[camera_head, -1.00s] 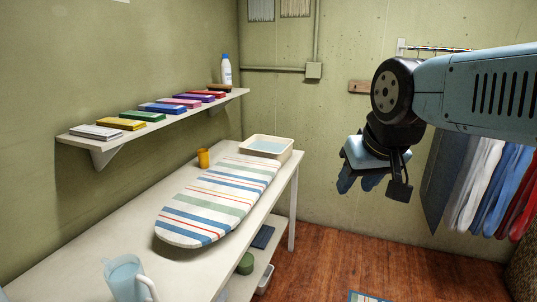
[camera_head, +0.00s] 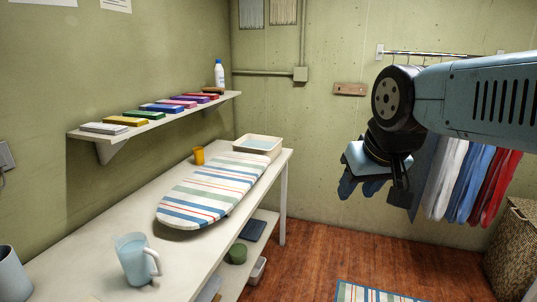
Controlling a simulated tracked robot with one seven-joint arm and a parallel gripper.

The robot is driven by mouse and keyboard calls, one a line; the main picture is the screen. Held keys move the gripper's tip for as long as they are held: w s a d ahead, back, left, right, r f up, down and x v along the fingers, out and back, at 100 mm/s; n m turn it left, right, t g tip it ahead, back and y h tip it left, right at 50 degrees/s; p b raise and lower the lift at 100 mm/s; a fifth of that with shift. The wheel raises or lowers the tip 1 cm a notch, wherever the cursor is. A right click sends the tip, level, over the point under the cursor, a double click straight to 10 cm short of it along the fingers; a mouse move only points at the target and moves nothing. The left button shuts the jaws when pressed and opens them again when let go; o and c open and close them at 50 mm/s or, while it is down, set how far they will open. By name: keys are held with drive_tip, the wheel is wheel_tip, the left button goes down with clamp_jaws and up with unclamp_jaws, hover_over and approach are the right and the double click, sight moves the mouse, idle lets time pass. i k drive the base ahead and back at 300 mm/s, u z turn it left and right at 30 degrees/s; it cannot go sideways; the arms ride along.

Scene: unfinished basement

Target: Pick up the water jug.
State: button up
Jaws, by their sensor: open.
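The water jug (camera_head: 132,260) is a pale blue, translucent pitcher with a white handle on its right side. It stands upright on the near part of the white table (camera_head: 90,262), at the lower left. My gripper (camera_head: 361,190) hangs at the right of the view, pointing down, over the floor beyond the table's right side. It is well apart from the jug and holds nothing that I can see. Its fingers are dark blue and partly overlap in this view.
A striped ironing board (camera_head: 212,190) lies on the table behind the jug, with an orange cup (camera_head: 198,155) and a basin (camera_head: 258,146) farther back. A grey-blue container (camera_head: 12,275) stands left of the jug. A wall shelf (camera_head: 150,128) overhangs the table's left side. A wicker basket (camera_head: 513,250) stands right.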

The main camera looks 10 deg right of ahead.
sight(133, 253)
drive_tip(key=k, duration=0.5)
drive_tip(key=u, duration=0.1)
drive_tip(key=i, duration=1)
drive_tip(key=u, duration=1.95)
drive_tip(key=i, duration=0.1)
drive_tip(key=z, duration=0.5)
